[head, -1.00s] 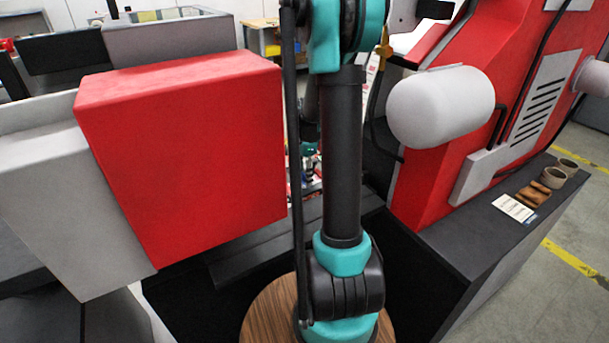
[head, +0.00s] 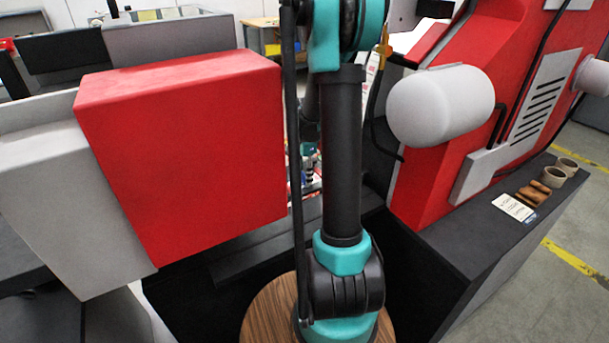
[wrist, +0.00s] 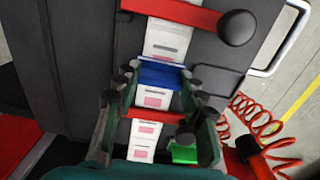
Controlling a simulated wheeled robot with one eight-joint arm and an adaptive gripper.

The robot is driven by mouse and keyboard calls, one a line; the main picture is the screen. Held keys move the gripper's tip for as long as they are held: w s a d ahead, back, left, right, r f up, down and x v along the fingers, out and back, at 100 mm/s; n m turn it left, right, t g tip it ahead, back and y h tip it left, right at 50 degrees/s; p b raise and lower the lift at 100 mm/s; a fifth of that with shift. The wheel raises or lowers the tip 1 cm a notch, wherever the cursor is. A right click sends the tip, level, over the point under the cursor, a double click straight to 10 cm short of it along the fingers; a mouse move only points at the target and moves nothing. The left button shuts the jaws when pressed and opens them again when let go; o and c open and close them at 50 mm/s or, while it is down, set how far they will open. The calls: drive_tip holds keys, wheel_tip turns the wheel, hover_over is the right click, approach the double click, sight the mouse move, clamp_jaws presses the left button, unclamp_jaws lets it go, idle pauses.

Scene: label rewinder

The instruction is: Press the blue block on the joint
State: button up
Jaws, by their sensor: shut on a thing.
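In the wrist view, the blue block (wrist: 161,75) lies across the white label strip (wrist: 154,98), between my fingertips. My gripper (wrist: 162,82) is shut on the block's two ends. The strip carries pink-marked labels and runs down the middle of a dark panel. The block covers part of the strip, and I cannot see a joint under it. I cannot tell whether the block touches the strip. In the head view my gripper and the block are hidden behind my arm and the machine.
In the wrist view, a red bar with a black knob (wrist: 237,27) crosses above the block. A red coiled cable (wrist: 262,122) hangs at the right. In the head view, a red box (head: 190,150) stands left of my arm.

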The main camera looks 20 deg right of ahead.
drive_tip(key=shift+r, duration=2.45)
drive_tip(key=shift+r, duration=0.1)
drive_tip(key=shift+r, duration=1.4)
